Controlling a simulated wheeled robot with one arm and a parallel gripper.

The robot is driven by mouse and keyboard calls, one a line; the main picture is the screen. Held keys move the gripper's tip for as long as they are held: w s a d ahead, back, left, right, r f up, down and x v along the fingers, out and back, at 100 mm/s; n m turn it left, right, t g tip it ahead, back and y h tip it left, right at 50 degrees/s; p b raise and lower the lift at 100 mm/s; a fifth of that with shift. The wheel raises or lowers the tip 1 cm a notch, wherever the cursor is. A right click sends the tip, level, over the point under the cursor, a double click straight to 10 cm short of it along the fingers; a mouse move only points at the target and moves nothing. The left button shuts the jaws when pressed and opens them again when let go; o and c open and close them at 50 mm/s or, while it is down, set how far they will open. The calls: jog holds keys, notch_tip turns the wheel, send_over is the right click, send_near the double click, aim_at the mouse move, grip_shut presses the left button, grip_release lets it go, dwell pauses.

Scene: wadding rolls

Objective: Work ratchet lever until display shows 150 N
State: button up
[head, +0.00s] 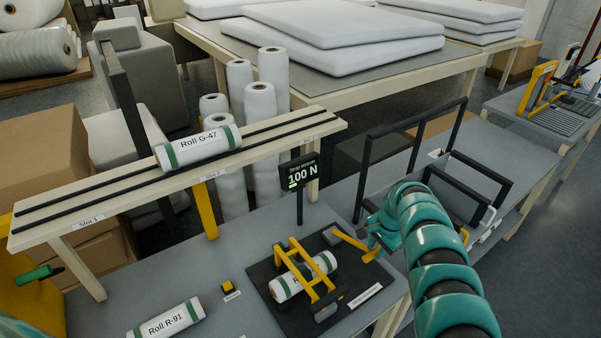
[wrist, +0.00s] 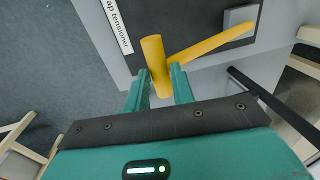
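The display (head: 301,175) stands on a post behind the strap tensioner and reads 100 N. The yellow ratchet lever (head: 350,242) sticks out on the right of the dark tensioner base (head: 335,313). In the wrist view the lever (wrist: 205,47) runs from a grey block to an upright yellow grip (wrist: 157,65). My gripper (head: 374,244) is at the lever's outer end. In the wrist view my gripper's teal fingers (wrist: 161,85) stand close on both sides of the grip and appear closed on it. A white roll with green bands (head: 284,288) lies under the yellow frame (head: 301,270).
Roll R-91 (head: 167,319) lies on the bench at the front left. Roll G-47 (head: 198,148) rests on the railed shelf (head: 110,190). A small yellow-and-black block (head: 228,288) sits left of the tensioner. Black upright frames (head: 411,150) stand behind my arm.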

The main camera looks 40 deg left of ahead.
jog(key=shift+w+a+r+b, duration=0.1)
jog(key=shift+a+r+b, duration=0.2)
jog(key=shift+r, duration=0.45)
jog(key=shift+w+a+r+b, duration=0.15)
jog(key=shift+a+r+b, duration=0.2)
jog(key=shift+r, duration=0.35)
jog(key=shift+w+a+r+b, duration=0.15)
jog(key=shift+r+b, duration=0.25)
jog(key=shift+r, duration=0.35)
jog(key=shift+a+r+b, duration=0.2)
jog(key=shift+r+b, duration=0.35)
jog(key=shift+r, duration=0.55)
jog(key=shift+f, duration=0.15)
